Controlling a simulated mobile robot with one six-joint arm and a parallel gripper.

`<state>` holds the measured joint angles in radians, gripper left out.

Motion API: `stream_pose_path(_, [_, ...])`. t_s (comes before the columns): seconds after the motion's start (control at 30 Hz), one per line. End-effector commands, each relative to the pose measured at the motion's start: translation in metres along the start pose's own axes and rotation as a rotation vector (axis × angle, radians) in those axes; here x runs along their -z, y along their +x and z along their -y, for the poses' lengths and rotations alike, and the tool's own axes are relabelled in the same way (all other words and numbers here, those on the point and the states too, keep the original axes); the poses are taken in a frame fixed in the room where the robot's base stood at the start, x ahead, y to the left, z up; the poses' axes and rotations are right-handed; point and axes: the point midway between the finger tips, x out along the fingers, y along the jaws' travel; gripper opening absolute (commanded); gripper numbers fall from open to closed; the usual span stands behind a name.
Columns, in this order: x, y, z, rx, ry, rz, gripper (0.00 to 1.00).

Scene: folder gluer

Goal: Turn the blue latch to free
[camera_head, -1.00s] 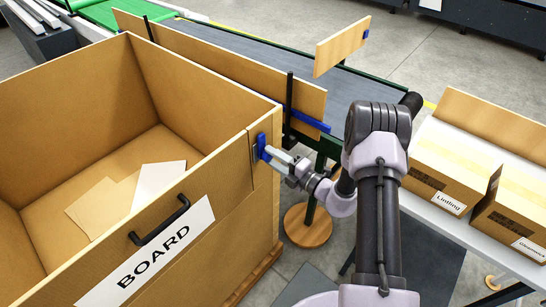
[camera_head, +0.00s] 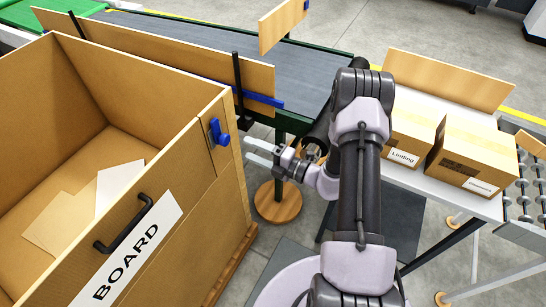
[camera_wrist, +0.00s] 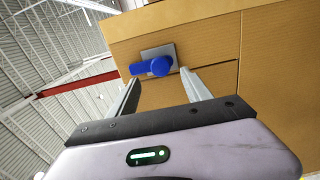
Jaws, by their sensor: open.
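The blue latch (camera_head: 219,132) is on the upper corner of the large cardboard-coloured box marked BOARD (camera_head: 185,163), on the side facing my arm. In the wrist view the blue latch (camera_wrist: 152,67) sits on a grey plate, with its lever pointing left. My gripper (camera_head: 249,150) is open and empty, to the right of the latch and apart from it. In the wrist view my gripper's two fingers (camera_wrist: 160,92) are spread below the latch, with nothing between them.
A black handle (camera_head: 138,222) sticks out of the box's front panel. A conveyor (camera_head: 190,50) with a wooden side board runs behind. A round wooden foot (camera_head: 278,201) stands on the floor near my gripper. Cartons (camera_head: 475,155) stand on a white table at right.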

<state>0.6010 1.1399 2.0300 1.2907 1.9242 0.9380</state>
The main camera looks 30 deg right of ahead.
Motion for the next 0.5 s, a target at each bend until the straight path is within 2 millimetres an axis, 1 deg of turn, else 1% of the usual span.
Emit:
stream_pose_path(0.03, [-0.002, -0.018, -0.001, 0.000, 0.002, 0.007, 0.57])
stream_pose_path(0.1, [-0.001, -0.039, -0.001, 0.000, 0.002, 0.006, 0.57])
stream_pose_path(0.2, [-0.001, -0.064, 0.000, 0.000, 0.001, 0.004, 0.57])
stream_pose_path(0.33, [0.000, -0.084, 0.000, 0.000, 0.000, 0.001, 0.57])
stream_pose_path(0.4, [0.000, -0.089, 0.000, 0.000, 0.000, 0.000, 0.57])
stream_pose_path(0.5, [0.001, -0.091, 0.000, 0.000, 0.000, -0.002, 0.57])
